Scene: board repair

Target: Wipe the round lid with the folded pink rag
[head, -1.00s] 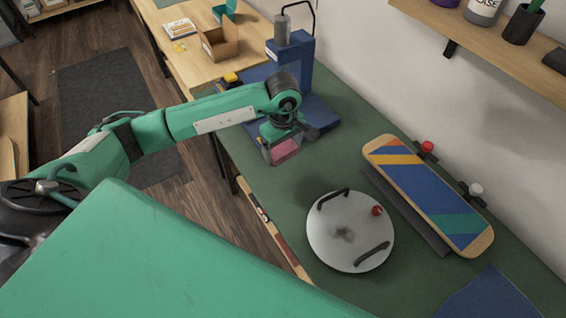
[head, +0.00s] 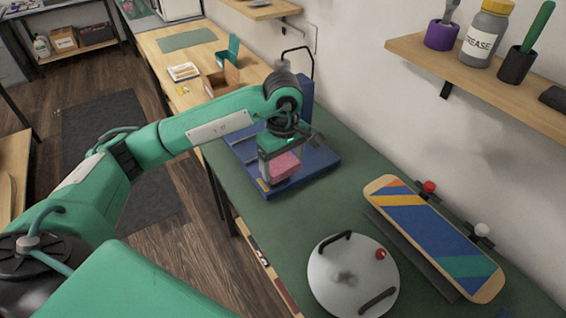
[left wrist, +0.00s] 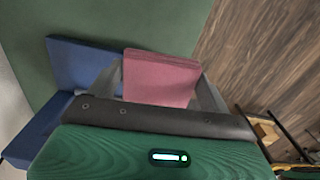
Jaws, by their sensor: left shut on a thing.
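The round lid (head: 333,262) lies on the green bench top at the lower middle of the head view. It is pale, with two dark handles, a small red knob and a grey smudge near its middle. My left gripper (head: 282,172) is shut on the folded pink rag (head: 285,164) and holds it in front of the blue stand, apart from the lid. In the left wrist view the rag (left wrist: 160,78) sits between the two fingers. My right gripper is not in view.
A blue press-like stand (head: 322,160) is right by my left gripper. A striped skateboard deck (head: 430,235) rests on a holder right of the lid. Green bench top (head: 335,205) is clear between stand and lid.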

